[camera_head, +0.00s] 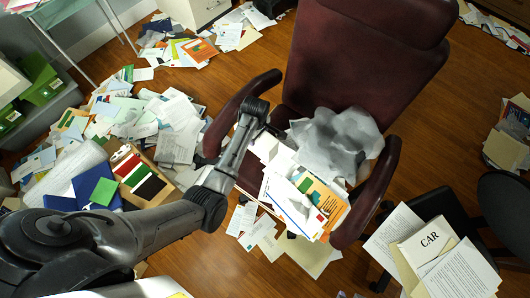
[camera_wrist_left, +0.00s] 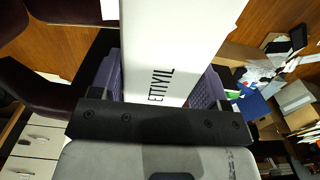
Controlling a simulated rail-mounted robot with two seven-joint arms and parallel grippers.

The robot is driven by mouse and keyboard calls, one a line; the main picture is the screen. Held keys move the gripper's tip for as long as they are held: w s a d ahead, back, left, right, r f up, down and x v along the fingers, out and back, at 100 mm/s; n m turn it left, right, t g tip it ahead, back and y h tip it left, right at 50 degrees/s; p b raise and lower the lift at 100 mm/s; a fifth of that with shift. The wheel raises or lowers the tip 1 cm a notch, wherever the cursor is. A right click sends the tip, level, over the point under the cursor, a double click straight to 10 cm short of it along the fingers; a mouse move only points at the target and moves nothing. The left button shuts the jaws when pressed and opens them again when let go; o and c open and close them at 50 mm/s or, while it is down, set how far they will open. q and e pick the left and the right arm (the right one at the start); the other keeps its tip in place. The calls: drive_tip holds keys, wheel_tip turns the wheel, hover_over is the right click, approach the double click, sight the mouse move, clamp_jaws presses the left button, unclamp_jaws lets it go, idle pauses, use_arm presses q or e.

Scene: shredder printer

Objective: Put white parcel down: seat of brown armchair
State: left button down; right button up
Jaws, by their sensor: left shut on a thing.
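The white parcel (camera_wrist_left: 180,40) with dark lettering fills the upper middle of the left wrist view. My left gripper (camera_wrist_left: 158,82) is shut on it, with a purple finger pad on either side. In the head view my left gripper (camera_head: 263,130) is over the left side of the brown armchair (camera_head: 340,60), near its left armrest. I cannot clearly make out the parcel there. The armchair's seat is largely covered by crumpled white-grey paper (camera_head: 335,143) and several envelopes and sheets (camera_head: 305,200). My right gripper is not in view.
Loose papers (camera_head: 150,115) cover the floor on the left, with a blue folder (camera_head: 85,190) among them. The armrests (camera_head: 370,190) flank the seat. A dark seat at the lower right bears papers and a "CAR" booklet (camera_head: 425,245). Bare wood floor shows right of the armchair.

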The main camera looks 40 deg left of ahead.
use_arm(q)
drive_tip(key=s+f+b, duration=0.4)
drive_tip(key=f+b, duration=0.1)
drive_tip(key=f, duration=1)
drive_tip(key=shift+a+n, duration=0.3)
drive_tip(key=shift+n, duration=0.1)
drive_tip(key=shift+f, duration=0.1)
drive_tip(key=shift+c, duration=0.6)
unclamp_jaws()
drive_tip(key=shift+f, duration=0.1)
